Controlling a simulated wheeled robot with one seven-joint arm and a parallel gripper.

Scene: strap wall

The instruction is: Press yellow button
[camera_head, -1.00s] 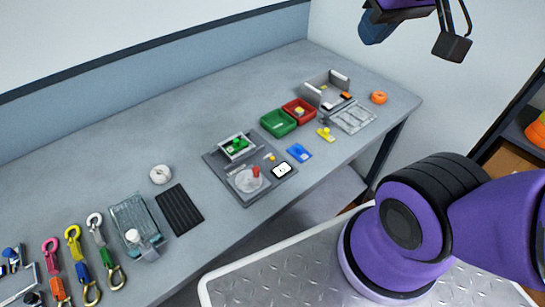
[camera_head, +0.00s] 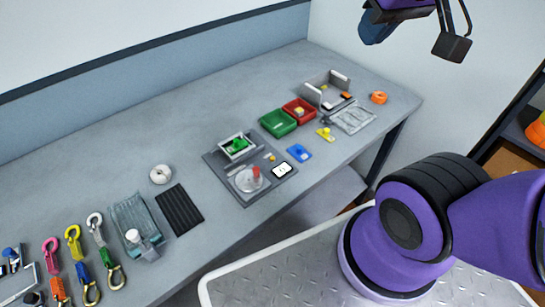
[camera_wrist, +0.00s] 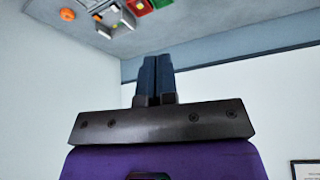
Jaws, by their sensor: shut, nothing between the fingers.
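A small yellow button-like piece (camera_head: 270,157) sits on the grey board (camera_head: 212,165) on the bench, between a green-topped box (camera_head: 236,146) and a white-faced device (camera_head: 282,170). Another yellow piece (camera_head: 325,134) with a raised knob lies on the bench to the right of the board, near a blue one (camera_head: 299,152). I cannot tell for certain which is the button meant. My gripper (camera_head: 374,32) is high at the top of the head view, well away from both. In the wrist view its dark blue fingers (camera_wrist: 156,75) are together and empty.
A red knob (camera_head: 255,172) stands over a round dish on the board. Green (camera_head: 278,123) and red (camera_head: 299,110) bins stand behind. Coloured straps with hooks (camera_head: 75,245) lie at the left. A dark shelf (camera_head: 515,120) stands at the right. The back left of the bench is clear.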

